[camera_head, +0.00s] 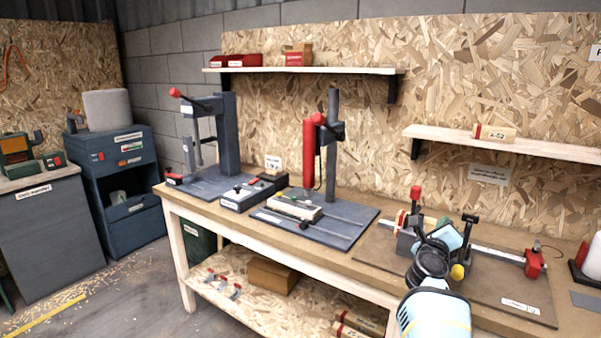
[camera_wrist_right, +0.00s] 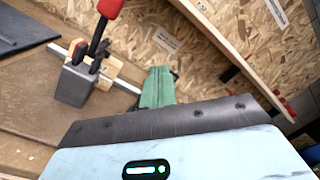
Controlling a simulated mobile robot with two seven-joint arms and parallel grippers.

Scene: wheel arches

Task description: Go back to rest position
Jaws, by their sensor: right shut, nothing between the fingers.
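My right gripper (camera_head: 447,234) hangs over the right part of the workbench (camera_head: 345,262), close to the red-handled clamp fixture (camera_head: 405,242). In the right wrist view its green fingers (camera_wrist_right: 157,88) are together, with nothing between them. In that view the fixture's grey block (camera_wrist_right: 72,85) and red handle (camera_wrist_right: 108,8) stand to the left of the fingers, apart from them in the picture. My gripper and wrist hide part of the fixture and its rail in the head view. My left gripper is not in view.
A red end block (camera_head: 534,263) stands at the rail's right end. A press with a red column (camera_head: 310,150) and a grey press (camera_head: 227,135) stand farther left. A wall shelf (camera_head: 500,143) is above the right side. Open floor (camera_head: 130,295) lies left of the bench.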

